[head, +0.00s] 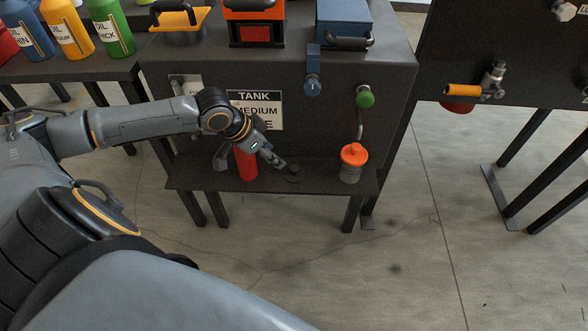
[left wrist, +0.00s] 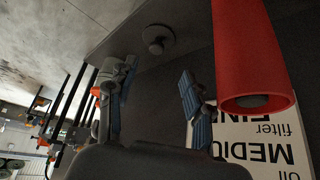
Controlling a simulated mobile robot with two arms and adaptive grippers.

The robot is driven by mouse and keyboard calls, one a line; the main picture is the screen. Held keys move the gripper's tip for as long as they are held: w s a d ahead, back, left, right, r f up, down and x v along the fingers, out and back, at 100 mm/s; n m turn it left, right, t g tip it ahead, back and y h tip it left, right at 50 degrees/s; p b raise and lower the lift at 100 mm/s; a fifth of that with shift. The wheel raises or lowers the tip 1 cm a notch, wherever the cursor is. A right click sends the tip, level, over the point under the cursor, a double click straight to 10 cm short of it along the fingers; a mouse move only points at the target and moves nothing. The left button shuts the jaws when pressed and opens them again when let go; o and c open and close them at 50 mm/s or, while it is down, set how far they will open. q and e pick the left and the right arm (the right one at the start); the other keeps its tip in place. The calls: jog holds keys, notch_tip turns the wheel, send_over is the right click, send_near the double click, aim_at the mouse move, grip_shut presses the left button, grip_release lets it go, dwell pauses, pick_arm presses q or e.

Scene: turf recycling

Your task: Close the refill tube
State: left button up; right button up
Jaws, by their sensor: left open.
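A red tube (head: 247,166) stands upright on the dark shelf below the tank sign, partly hidden by my left arm. In the left wrist view, which is upside down, the red tube (left wrist: 247,45) is at the right with a dark round opening in its end. A small dark round knob or cap (head: 293,173) sits on the shelf to the right of the tube; it also shows in the left wrist view (left wrist: 157,40). My left gripper (head: 275,160) is open and empty beside the tube, pointing toward the dark knob; its blue-padded fingers (left wrist: 158,80) are apart. My right gripper is out of view.
An orange-lidded container (head: 352,160) stands on the shelf's right end, below a green knob (head: 365,97). A blue valve handle (head: 313,86) is on the tank front. Oil bottles (head: 70,35) stand on the left table. The floor in front is clear.

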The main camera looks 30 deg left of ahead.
aim_at(293, 168)
pick_arm(q)
jog(key=b+x, duration=0.1)
jog(key=x, duration=0.4)
jog(key=shift+f, duration=0.1)
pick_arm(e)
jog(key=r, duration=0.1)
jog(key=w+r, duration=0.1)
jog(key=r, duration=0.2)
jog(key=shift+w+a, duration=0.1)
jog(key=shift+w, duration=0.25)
pick_arm(q)
jog(key=shift+w+f, duration=0.1)
jog(key=x, duration=0.2)
jog(key=b+x, duration=0.1)
jog(key=x, duration=0.1)
jog(key=shift+w+d, duration=0.15)
jog(key=shift+d, duration=0.15)
jog(key=shift+w+d+f, duration=0.1)
jog(key=shift+w+f, duration=0.1)
jog(key=shift+f, duration=0.05)
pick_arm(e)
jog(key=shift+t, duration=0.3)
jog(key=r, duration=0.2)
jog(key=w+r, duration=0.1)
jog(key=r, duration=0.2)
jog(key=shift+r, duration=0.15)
pick_arm(q)
jog(key=c, duration=1)
